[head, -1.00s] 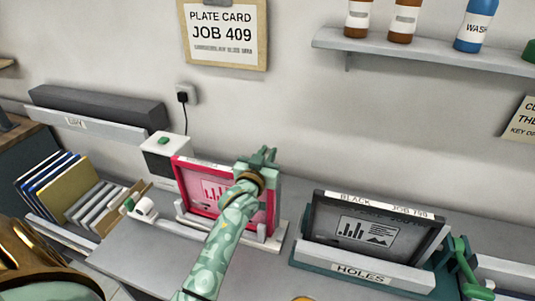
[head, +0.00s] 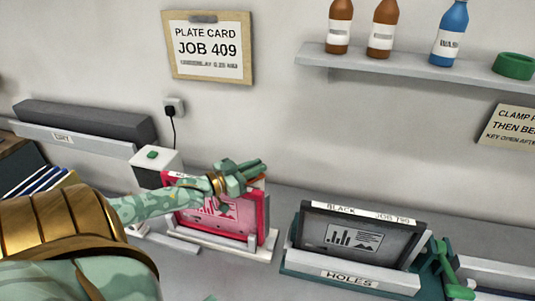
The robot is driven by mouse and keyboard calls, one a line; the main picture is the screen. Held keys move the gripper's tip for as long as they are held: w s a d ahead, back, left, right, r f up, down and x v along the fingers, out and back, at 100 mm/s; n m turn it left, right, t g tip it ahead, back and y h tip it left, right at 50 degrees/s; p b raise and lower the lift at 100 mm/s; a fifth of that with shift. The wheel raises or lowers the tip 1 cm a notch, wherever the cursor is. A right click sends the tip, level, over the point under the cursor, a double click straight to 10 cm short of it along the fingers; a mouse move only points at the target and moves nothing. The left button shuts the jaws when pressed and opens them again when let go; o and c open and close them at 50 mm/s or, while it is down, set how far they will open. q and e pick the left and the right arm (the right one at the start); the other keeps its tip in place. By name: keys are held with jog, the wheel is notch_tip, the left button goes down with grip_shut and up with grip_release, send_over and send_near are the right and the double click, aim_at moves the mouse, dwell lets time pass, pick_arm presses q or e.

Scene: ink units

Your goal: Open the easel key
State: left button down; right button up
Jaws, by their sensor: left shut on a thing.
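A pink-red framed plate (head: 202,220) stands upright in a pale easel (head: 226,247) at the middle left. My left arm comes in from the left, and my left gripper (head: 246,173) is shut at the easel's top right corner. It appears to be shut on the easel key, but the fingers hide nearly all of what they hold. A small brown-orange part shows just below the fingers. I cannot tell how far the key is turned. My right gripper is out of view.
A black framed plate (head: 352,236) stands in a rack labelled HOLES (head: 330,276), with a green lever (head: 447,266) at its right. A white box (head: 156,162) stands behind the pink frame. Bottles (head: 382,30) stand on a wall shelf (head: 400,63). Counter between the two stands is clear.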

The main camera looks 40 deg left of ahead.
pick_arm(q)
jog(key=shift+f+m+g+h+b, duration=0.1)
jog(key=shift+m+g+h+b, duration=0.5)
jog(key=shift+m+h+b, duration=0.8)
jog(key=shift+n+h, duration=0.3)
jog(key=shift+p, duration=0.3)
jog(key=c, duration=1.4)
grip_release()
jog(key=shift+o, duration=0.2)
jog(key=shift+w, duration=0.1)
jog(key=p+v, duration=0.2)
jog(key=v, duration=1.4)
jog(key=shift+p, duration=0.4)
